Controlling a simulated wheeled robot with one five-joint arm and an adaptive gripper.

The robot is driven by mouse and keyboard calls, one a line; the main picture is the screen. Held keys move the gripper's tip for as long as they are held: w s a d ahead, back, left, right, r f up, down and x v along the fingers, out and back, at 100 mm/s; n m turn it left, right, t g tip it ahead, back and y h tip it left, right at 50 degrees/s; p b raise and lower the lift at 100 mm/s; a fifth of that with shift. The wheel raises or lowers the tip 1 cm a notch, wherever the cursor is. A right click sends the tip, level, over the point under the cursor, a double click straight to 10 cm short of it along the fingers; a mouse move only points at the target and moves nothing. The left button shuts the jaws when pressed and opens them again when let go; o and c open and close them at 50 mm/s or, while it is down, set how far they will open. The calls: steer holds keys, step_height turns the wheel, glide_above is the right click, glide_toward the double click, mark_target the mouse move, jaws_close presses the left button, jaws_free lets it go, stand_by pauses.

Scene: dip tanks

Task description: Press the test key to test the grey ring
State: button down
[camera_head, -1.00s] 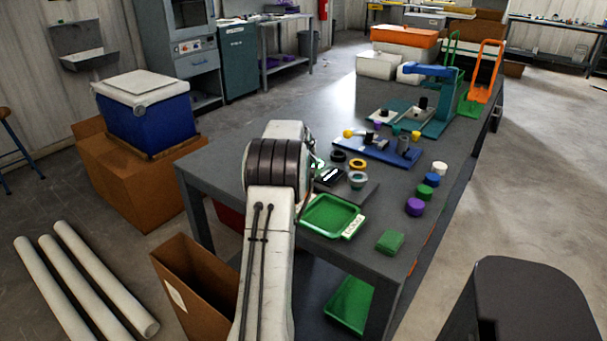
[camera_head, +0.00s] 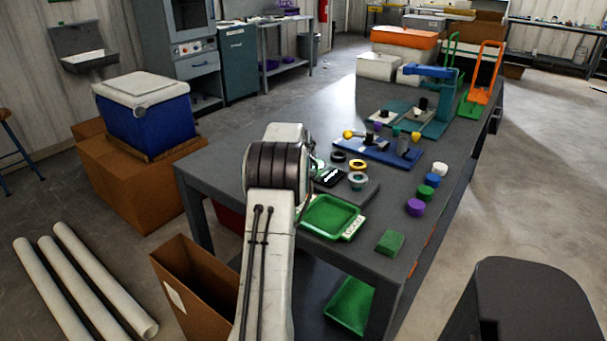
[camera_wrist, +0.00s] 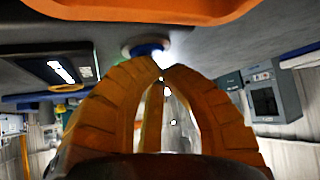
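A pale grey ring (camera_head: 358,181) sits on the dark tester plate (camera_head: 366,196) on the workbench. Next to it is a black unit with a lit display (camera_head: 329,177), which also shows in the wrist view (camera_wrist: 60,64). In the wrist view, a round blue key in a pale collar (camera_wrist: 147,48) appears just beyond my fingertips; I cannot tell whether they touch it. My gripper (camera_wrist: 162,74) has its orange fingers drawn together at the tips, with nothing seen between them. In the head view my arm hides the gripper.
A black ring (camera_head: 339,156) and a yellow ring (camera_head: 357,165) lie behind the grey one. A green tray (camera_head: 331,214) is in front. Purple, blue, green and white round pieces stand along the right edge. A blue fixture (camera_head: 385,152) is farther back.

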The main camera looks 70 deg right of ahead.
steer(key=shift+f, duration=0.3)
stand_by(0.4)
steer(key=shift+r, duration=0.15)
steer(key=shift+r+p, duration=0.4)
steer(key=shift+r, duration=0.35)
steer(key=shift+r+p, duration=1.75)
steer(key=shift+r, duration=0.8)
